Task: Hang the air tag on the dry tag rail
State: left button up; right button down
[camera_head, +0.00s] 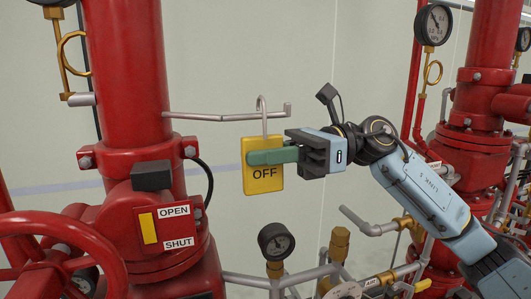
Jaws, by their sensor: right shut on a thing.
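A yellow tag (262,180) marked OFF hangs upright below a grey wire hook (262,103). My right gripper (270,156) comes in from the right, its green fingers shut on the upper part of the tag. A thin grey rail (215,117) sticks out to the right from the left red riser and has an upturned end. The hook's bend stands just above the rail line and its shank crosses the rail in the picture. I cannot tell whether the hook rests on the rail or is in front of it. My left gripper is not in view.
The left red riser (130,70) carries an OPEN/SHUT box (170,228) and a red handwheel (65,245). A small gauge (276,241) and grey pipes (245,281) sit below the tag. Another red riser (490,45) stands at right.

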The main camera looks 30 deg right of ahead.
jog(key=shift+w, duration=0.25)
dwell(0.3)
jog(key=shift+w+d+p, duration=0.25)
jog(key=shift+w+p, duration=0.2)
jog(key=shift+w, duration=0.35)
dwell(0.7)
jog(key=shift+w+f+b, duration=0.1)
jog(key=shift+f+b, duration=0.9)
jog(key=shift+b, duration=0.25)
jog(key=shift+f+b, duration=0.1)
jog(key=shift+b, duration=0.2)
dwell(0.3)
jog(key=c, duration=1.3)
grip_release()
